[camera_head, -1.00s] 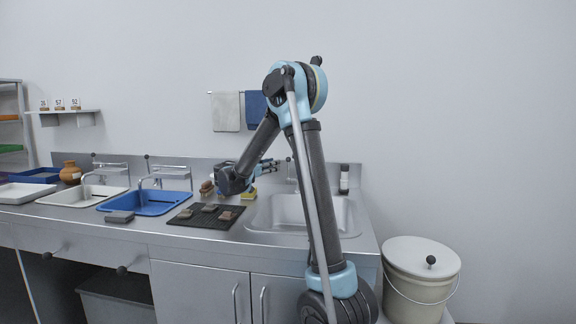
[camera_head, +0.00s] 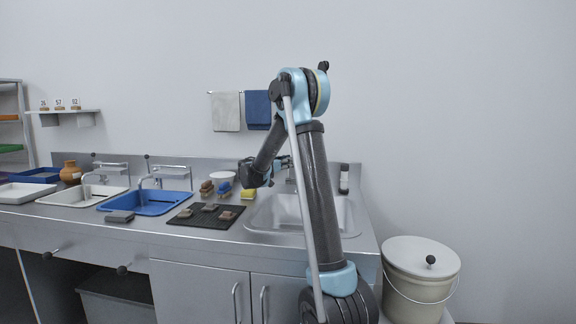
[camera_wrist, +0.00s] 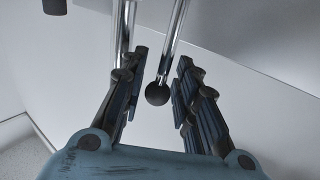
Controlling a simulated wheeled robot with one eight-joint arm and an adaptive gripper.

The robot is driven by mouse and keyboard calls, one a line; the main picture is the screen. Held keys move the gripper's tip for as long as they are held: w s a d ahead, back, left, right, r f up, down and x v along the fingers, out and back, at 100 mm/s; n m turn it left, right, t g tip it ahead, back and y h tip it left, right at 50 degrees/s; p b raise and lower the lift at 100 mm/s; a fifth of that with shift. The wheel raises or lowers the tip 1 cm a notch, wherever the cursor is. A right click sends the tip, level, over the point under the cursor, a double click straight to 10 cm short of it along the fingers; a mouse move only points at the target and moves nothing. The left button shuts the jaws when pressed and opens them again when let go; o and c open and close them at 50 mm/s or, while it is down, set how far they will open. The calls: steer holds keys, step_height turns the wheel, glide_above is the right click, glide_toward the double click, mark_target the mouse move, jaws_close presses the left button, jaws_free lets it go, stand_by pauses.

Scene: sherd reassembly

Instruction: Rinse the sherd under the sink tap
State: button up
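My gripper (camera_wrist: 157,100) is open in the wrist view, its two fingers apart and empty. A black ball knob (camera_wrist: 157,93) on a chrome rod shows between and beyond the fingertips; I cannot tell that either finger touches it. In the head view my gripper (camera_head: 282,166) is above the back left edge of the steel sink (camera_head: 262,222), by its tap, which is mostly hidden by my arm. Several brownish sherds (camera_head: 226,215) lie on the black mat (camera_head: 197,222) left of the sink. My arm hides part of the basin, and no sherd shows in it.
Brushes (camera_head: 207,187), a yellow sponge (camera_head: 248,194) and a white bowl (camera_head: 222,176) stand behind the mat. A blue basin (camera_head: 150,207) and a white basin (camera_head: 80,197) are further left. A bottle (camera_head: 344,178) stands behind the sink; a lidded bucket (camera_head: 420,280) is at right.

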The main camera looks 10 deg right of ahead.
jaws_close()
steer(key=shift+s+a+f+m+t+h, duration=0.1)
steer(key=shift+s+a+m+t+h, duration=0.15)
steer(key=shift+s+m+t+h, duration=0.25)
steer(key=shift+s, duration=0.1)
jaws_free()
steer(key=v, duration=1.2)
